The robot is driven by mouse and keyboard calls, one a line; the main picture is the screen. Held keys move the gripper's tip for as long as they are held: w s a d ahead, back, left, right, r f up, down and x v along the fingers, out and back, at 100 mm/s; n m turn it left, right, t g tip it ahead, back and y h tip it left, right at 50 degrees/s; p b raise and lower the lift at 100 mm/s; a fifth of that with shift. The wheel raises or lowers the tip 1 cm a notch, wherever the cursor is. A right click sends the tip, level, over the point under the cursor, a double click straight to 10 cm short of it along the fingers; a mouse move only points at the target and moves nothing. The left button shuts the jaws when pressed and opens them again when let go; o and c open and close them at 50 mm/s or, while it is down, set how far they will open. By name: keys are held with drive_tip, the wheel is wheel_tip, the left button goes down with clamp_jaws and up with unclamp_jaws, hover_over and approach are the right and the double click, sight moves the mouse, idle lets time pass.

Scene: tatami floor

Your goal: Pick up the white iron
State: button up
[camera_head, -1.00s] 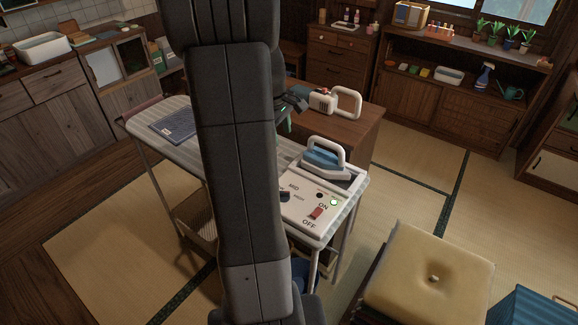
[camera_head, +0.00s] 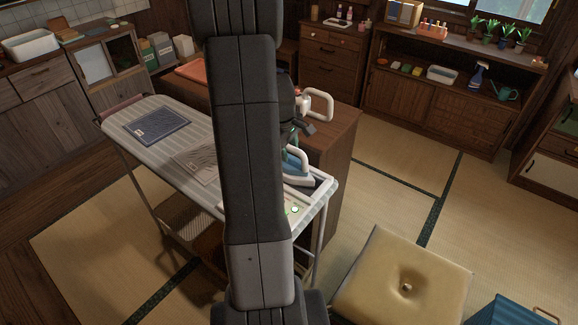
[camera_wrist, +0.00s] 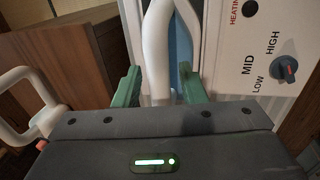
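An iron with a white handle and blue body (camera_head: 303,163) sits on its white control station at the right end of the ironing board (camera_head: 165,152). My arm hides part of it in the head view. In the wrist view, its white handle (camera_wrist: 157,45) stands between the green fingers of my gripper (camera_wrist: 163,86). The gripper is open, with a gap visible beside the handle. My gripper also shows dark above the iron in the head view (camera_head: 297,130). A second white thing with a loop handle and a red part (camera_head: 318,104) stands on the wooden cabinet behind.
The station's dial (camera_wrist: 285,70) is close to the right of the handle. A folded dark cloth (camera_head: 157,125) and a grey cloth lie on the board. A cushioned stool (camera_head: 405,275) stands front right. Tatami floor is clear at right.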

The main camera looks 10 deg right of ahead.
clamp_jaws()
idle(1.2)
